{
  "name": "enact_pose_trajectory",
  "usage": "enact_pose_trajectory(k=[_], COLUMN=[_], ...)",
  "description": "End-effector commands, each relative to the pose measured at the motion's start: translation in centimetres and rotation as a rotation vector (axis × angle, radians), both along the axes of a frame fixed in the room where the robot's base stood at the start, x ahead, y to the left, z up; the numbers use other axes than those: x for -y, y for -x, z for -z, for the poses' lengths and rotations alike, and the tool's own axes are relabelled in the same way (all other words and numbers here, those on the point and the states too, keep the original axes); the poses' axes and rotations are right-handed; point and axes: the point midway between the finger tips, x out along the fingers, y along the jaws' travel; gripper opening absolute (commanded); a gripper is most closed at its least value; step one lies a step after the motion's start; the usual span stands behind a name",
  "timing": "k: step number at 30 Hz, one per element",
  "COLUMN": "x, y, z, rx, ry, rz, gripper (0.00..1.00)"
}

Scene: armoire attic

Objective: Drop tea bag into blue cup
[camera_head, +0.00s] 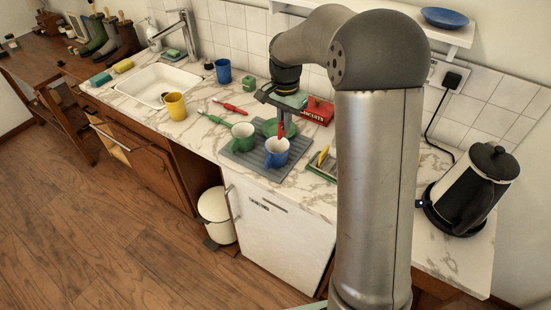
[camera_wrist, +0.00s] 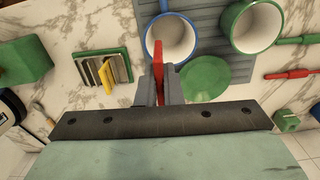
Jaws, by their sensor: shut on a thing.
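The blue cup (camera_head: 276,155) stands upright on the grey ribbed mat on the counter. In the wrist view its white inside and blue rim (camera_wrist: 172,58) show at top centre. My gripper (camera_head: 281,124) is just above the cup's back side, pointing down. In the wrist view my gripper (camera_wrist: 160,88) is shut on a thin red tea bag (camera_wrist: 158,55). The tea bag's tip overlaps the near left part of the cup's rim; it also shows as a red patch in the head view (camera_head: 281,131). I cannot tell whether it is inside the rim.
A green cup (camera_head: 242,138) stands left of the blue one on the mat (camera_head: 243,157). A green plate (camera_wrist: 205,78) lies beside them. A green holder (camera_wrist: 79,68) with a yellow packet (camera_wrist: 107,76) is close by. A red tin (camera_head: 319,109) stands behind.

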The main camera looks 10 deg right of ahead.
Motion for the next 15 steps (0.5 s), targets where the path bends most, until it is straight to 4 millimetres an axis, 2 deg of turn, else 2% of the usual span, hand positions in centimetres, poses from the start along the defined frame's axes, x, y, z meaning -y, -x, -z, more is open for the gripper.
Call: enact_pose_trajectory(k=[2, 10, 13, 15], x=[0.01, -0.01, -0.03, -0.03], y=[0.01, 0.0, 0.0, 0.0], z=[0.77, 0.76, 0.75, 0.75], rx=[0.0, 0.001, 0.001, 0.001], ry=[0.0, -0.001, -0.001, -0.001], rz=[0.0, 0.0, 0.0, 0.0], gripper=[0.0, 0.0, 0.29, 0.32])
